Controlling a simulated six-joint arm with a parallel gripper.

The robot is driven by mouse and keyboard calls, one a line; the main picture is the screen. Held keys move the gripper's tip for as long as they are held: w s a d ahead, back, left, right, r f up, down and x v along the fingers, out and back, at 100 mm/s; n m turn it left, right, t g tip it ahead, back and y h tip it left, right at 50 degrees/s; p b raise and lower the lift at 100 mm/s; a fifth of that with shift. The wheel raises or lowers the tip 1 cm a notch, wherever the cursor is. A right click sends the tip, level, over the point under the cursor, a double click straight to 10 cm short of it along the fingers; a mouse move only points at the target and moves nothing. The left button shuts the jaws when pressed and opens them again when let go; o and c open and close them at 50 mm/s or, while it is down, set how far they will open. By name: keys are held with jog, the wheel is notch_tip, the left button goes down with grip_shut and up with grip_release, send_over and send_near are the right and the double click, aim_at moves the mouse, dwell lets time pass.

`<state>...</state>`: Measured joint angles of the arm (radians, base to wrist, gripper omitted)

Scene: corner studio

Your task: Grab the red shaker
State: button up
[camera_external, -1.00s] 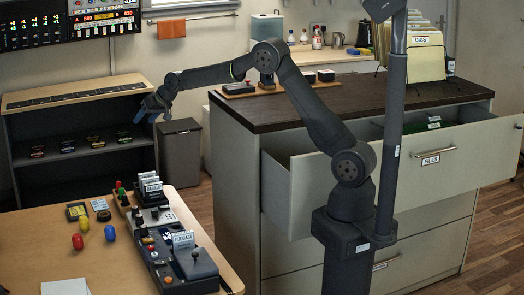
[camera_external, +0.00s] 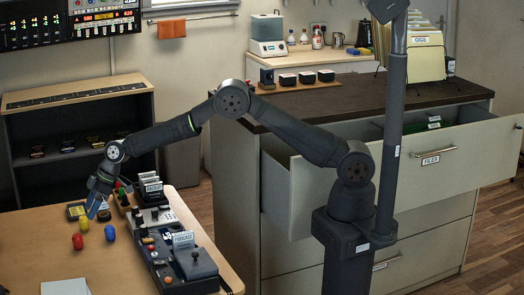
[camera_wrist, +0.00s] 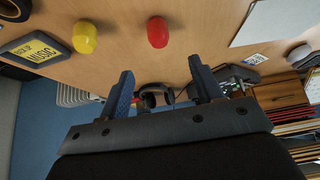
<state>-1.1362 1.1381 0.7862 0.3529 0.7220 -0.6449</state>
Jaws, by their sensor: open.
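The red shaker (camera_external: 77,241) is a small egg shape on the wooden desk, at the lower left of the external view. In the wrist view the red shaker (camera_wrist: 157,32) shows at top centre, beyond the fingertips and roughly between them. My gripper (camera_external: 93,211) is over the desk, above and a little right of the red shaker in the external view, apart from it. In the wrist view my gripper (camera_wrist: 161,76) has its fingers spread with nothing held between them.
A yellow shaker (camera_external: 83,225) is close to the red one; it also shows in the wrist view (camera_wrist: 85,37). A blue shaker (camera_external: 109,232) lies to the right.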

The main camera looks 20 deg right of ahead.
aim_at(72, 238)
jog(key=shift+x, duration=6.5)
jog(key=shift+d, duration=0.1)
jog(key=shift+c, duration=0.2)
jog(key=c, duration=1)
